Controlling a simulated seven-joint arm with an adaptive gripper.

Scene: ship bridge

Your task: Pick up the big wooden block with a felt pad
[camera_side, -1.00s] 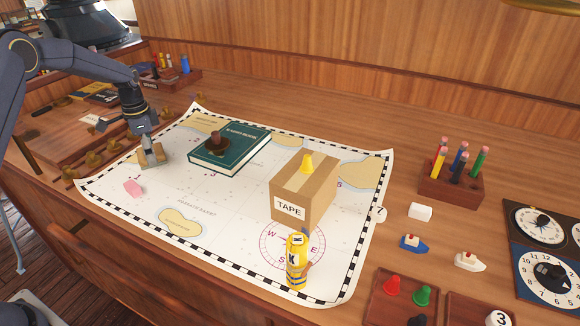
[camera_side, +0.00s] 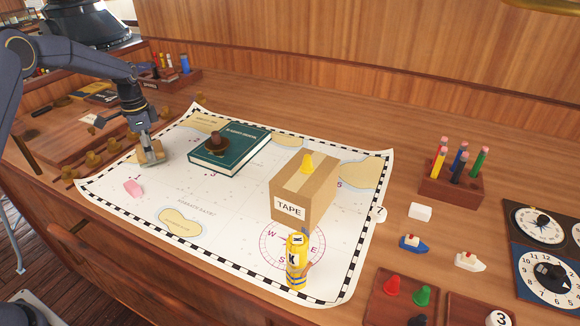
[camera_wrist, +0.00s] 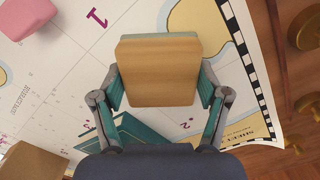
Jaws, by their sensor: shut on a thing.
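The wooden block (camera_side: 152,158) stands at the left end of the chart, near its edge. My gripper (camera_wrist: 159,90) is shut on the block, one finger against each side. In the side view my gripper (camera_side: 148,146) points down over the block and partly hides it. I cannot tell whether the block is off the chart.
A pink eraser (camera_side: 133,188) lies near the block. Farther right stand a cardboard tape box (camera_side: 290,196) and a yellow bottle (camera_side: 296,268). Brass knobs (camera_side: 94,160) line the left.

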